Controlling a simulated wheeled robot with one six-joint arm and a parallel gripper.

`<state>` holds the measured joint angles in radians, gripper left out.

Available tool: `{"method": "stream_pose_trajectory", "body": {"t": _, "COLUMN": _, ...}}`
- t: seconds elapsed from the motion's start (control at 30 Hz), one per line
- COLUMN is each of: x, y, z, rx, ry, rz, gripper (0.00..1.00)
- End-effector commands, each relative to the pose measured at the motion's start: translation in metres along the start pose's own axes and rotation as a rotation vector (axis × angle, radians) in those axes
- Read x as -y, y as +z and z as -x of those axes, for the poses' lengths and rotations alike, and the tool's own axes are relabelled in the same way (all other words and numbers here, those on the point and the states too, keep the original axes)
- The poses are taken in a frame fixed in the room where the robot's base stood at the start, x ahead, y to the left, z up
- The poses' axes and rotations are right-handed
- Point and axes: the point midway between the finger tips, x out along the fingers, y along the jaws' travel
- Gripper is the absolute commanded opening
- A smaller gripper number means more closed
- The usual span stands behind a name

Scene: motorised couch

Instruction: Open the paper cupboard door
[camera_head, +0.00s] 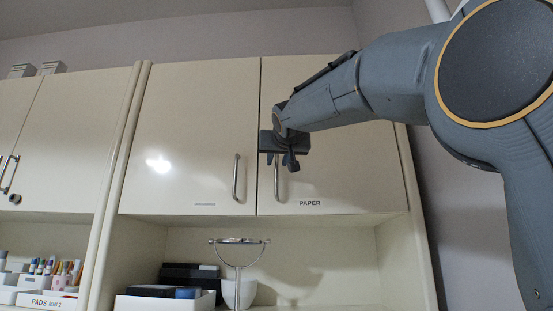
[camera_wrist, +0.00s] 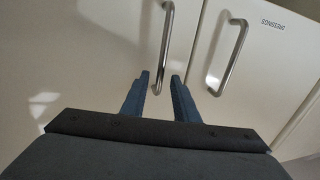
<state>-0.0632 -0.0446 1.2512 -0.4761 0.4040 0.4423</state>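The paper cupboard door (camera_head: 340,150) is closed at the upper right of the head view, with a "PAPER" label low on it. Its vertical metal handle (camera_head: 277,185) is near the door's left edge, its upper part hidden behind my gripper (camera_head: 284,160). In the wrist view, this handle (camera_wrist: 168,35) runs down between the two blue fingertips (camera_wrist: 160,75). The fingers are open, one on each side of the bar in the picture. I cannot tell whether they reach around it in depth.
The neighbouring closed door (camera_head: 190,130) has its own handle (camera_head: 236,178), close beside the paper one; this handle shows right of the fingers in the wrist view (camera_wrist: 230,60). Below is an open shelf with a white tray (camera_head: 165,302) and a metal stand (camera_head: 239,250).

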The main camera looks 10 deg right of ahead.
Motion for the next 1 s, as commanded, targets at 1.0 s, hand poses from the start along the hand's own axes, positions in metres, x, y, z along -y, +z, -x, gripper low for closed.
{"method": "stream_pose_trajectory", "body": {"t": 1.0, "x": 0.0021, "y": 0.0014, "z": -0.012, "rx": 0.0, "ry": -0.001, "rz": 0.0, "gripper": 0.0}}
